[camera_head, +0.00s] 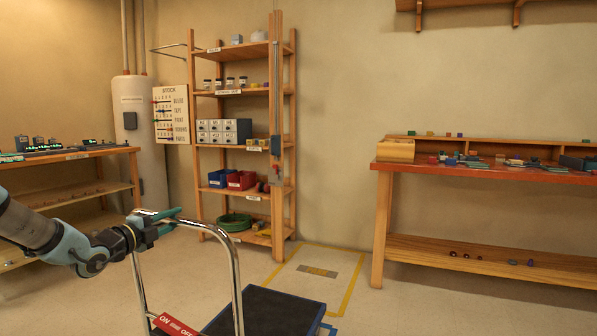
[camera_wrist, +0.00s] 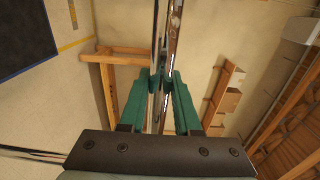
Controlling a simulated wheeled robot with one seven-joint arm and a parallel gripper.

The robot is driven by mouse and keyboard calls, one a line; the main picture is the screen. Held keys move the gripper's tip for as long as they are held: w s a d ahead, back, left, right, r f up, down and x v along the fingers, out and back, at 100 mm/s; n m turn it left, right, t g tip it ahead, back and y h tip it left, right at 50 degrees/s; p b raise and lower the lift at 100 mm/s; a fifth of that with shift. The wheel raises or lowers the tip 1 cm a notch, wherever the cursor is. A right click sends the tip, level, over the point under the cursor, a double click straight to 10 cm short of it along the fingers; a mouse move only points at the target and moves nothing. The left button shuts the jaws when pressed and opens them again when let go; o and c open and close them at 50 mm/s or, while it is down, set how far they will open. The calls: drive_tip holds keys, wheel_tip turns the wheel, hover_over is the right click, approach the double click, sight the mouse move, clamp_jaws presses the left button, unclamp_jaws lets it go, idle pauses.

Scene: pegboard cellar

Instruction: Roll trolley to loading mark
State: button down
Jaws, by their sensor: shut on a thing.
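The trolley (camera_head: 262,312) has a dark flat deck and a bent chrome push handle (camera_head: 236,262) in the lower middle of the head view. A red ON/OFF label (camera_head: 174,326) hangs low on the handle. My gripper (camera_head: 165,222) is shut on the handle near its upper left corner; in the wrist view the green fingers (camera_wrist: 160,90) close on the chrome bar. The loading mark (camera_head: 318,272), a yellow outline with a grey patch, lies on the floor just beyond the deck. The deck hides part of its near side. The trolley's wheels are out of view.
A tall wooden stock shelf (camera_head: 246,92) with bins stands behind the mark to the left. A red-topped workbench (camera_head: 490,172) stands to the right. Another bench (camera_head: 70,155) is at far left beside a white tank (camera_head: 130,100). Floor between the shelf and the right workbench is clear.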

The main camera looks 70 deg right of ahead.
drive_tip(key=shift+r, duration=0.35)
drive_tip(key=c, duration=0.9)
unclamp_jaws()
drive_tip(key=shift+s, duration=0.1)
drive_tip(key=o, duration=0.3)
drive_tip(key=shift+f, duration=0.25)
drive_tip(key=shift+o, duration=0.2)
drive_tip(key=shift+f, duration=0.15)
drive_tip(key=a+b, duration=0.3)
drive_tip(key=a, duration=0.9)
drive_tip(key=shift+w+b, duration=0.3)
drive_tip(key=shift+w, duration=0.1)
